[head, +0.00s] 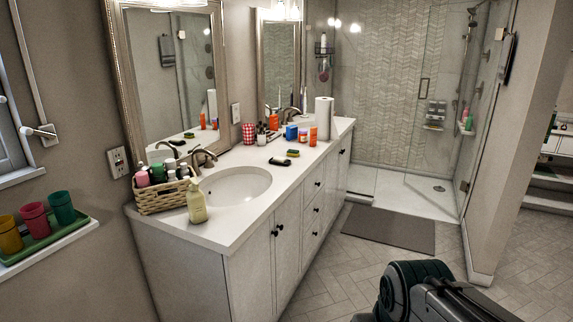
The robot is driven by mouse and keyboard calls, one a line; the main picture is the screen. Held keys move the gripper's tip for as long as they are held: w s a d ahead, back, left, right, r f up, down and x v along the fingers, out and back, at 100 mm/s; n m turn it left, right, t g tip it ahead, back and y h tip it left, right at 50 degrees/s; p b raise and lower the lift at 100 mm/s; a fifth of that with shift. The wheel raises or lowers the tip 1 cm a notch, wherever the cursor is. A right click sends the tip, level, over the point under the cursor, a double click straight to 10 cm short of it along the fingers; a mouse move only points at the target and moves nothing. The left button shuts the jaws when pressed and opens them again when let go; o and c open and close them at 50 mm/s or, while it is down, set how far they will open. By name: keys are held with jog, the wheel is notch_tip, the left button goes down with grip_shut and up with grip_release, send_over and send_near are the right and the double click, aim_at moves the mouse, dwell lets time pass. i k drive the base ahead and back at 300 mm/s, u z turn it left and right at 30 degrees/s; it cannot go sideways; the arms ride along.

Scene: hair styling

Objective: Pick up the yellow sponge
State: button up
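The yellow sponge (293,152), with a dark green side, lies on the white counter (240,222) between the two basins. It is small in the head view and sits near the counter's front edge. A dark, flat object (280,162) lies just in front of it to the left, with a small gap or contact that I cannot tell. Part of my arm shows at the bottom right, well away from the counter. My gripper's fingers are not in view.
A wicker basket (163,197) with bottles and a pale yellow pump bottle (196,202) stand by the near basin (235,186). Behind the sponge are an orange cup (313,136), a blue box (291,133) and a paper towel roll (323,118). Tiled floor in front is clear around a grey mat (390,229).

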aim_at(291, 153)
jog(key=u, duration=0.1)
jog(key=i, duration=0.9)
jog(key=u, duration=0.05)
